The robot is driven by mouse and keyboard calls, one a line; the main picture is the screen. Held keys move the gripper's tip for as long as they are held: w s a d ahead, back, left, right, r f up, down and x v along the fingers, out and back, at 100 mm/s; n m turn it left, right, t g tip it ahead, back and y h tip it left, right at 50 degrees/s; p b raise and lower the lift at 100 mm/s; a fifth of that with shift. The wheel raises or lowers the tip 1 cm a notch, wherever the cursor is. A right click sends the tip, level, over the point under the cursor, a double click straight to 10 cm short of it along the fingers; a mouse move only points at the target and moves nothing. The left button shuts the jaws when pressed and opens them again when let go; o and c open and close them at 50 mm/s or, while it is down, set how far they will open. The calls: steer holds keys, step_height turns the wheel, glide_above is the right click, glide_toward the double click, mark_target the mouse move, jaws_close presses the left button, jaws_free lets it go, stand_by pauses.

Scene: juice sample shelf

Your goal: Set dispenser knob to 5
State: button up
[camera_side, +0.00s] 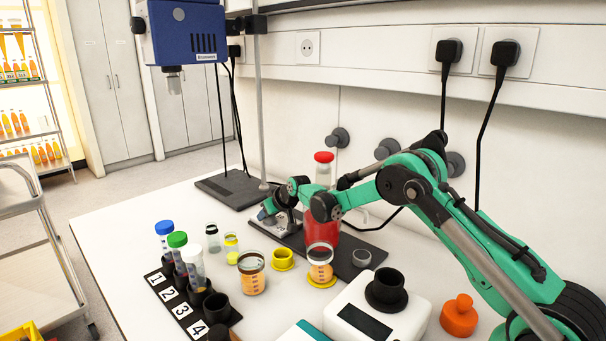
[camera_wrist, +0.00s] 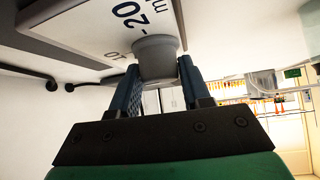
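The dispenser stands at the wall end of the table, with a red-capped bottle of red liquid (camera_side: 322,200) on a dark base. Its pale front panel (camera_wrist: 85,25) fills the upper left of the wrist view, with the marks 20 and 10 turned over. The grey knob (camera_wrist: 157,57) sits between the two blue fingers of my gripper (camera_wrist: 158,72), one on each side. The fingertips are at the knob's edges; whether they press on it I cannot tell. In the side view my gripper (camera_side: 268,213) is low at the dispenser's front. The knob's pointer is not visible.
A numbered rack (camera_side: 183,310) with capped tubes stands front left. An orange-filled beaker (camera_side: 251,275), a second beaker (camera_side: 320,265) and a yellow cup (camera_side: 283,259) stand before the dispenser. A white device (camera_side: 375,315) and an orange knobbed piece (camera_side: 459,316) are at right.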

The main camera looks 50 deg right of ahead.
steer(key=o, duration=0.3)
steer(key=shift+s, duration=0.1)
steer(key=shift+v, duration=2.75)
